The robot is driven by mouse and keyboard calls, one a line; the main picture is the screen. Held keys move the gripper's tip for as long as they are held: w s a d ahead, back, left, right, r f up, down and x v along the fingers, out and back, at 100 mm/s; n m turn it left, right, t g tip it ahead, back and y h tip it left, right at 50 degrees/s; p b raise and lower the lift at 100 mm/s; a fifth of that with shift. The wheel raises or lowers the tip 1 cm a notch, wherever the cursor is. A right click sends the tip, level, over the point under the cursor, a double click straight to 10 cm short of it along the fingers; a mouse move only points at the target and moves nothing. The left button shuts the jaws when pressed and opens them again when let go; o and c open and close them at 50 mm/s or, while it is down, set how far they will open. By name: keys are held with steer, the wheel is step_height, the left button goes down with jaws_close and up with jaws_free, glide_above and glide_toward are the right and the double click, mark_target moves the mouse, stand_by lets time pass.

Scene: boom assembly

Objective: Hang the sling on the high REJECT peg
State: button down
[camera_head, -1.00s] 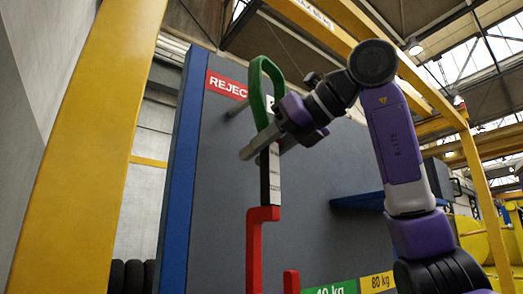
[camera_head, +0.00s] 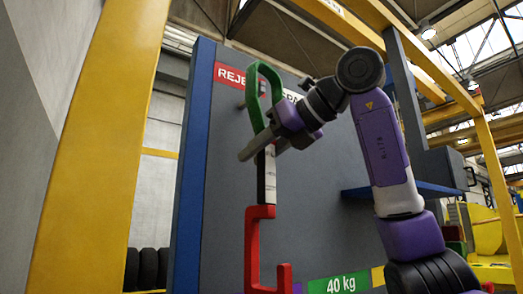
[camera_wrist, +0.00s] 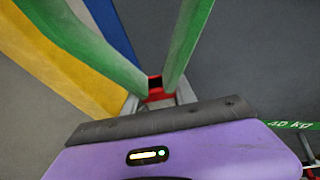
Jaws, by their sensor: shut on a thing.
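The sling is a green loop (camera_head: 254,82) with a black-and-white section (camera_head: 266,178) below it and a red hook-shaped part (camera_head: 257,245) at the bottom. My gripper (camera_head: 256,148) is shut on the sling at the base of the green loop. The loop stands up above the fingers and the red part hangs below. In the wrist view the two green strands (camera_wrist: 183,40) run down to the fingers (camera_wrist: 158,100). The red REJECT label (camera_head: 231,76) is on the grey board, left of the loop top. The peg there is small and partly hidden; I cannot tell whether it passes through the loop.
The grey board (camera_head: 330,215) has a blue left edge post (camera_head: 190,170). A green 40 kg label (camera_head: 339,284) is low on it. A blue shelf (camera_head: 355,193) sticks out at right. A yellow column (camera_head: 95,150) stands at left.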

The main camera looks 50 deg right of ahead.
steer(key=shift+d+f+x, duration=0.1)
steer(key=shift+d+x, duration=0.1)
steer(key=shift+x, duration=0.75)
steer(key=shift+d+f+x, duration=0.1)
steer(key=shift+d+x, duration=0.15)
steer(key=shift+x, duration=0.65)
steer(key=shift+d+x, duration=0.2)
steer(key=shift+x, duration=0.75)
steer(key=shift+s, duration=0.1)
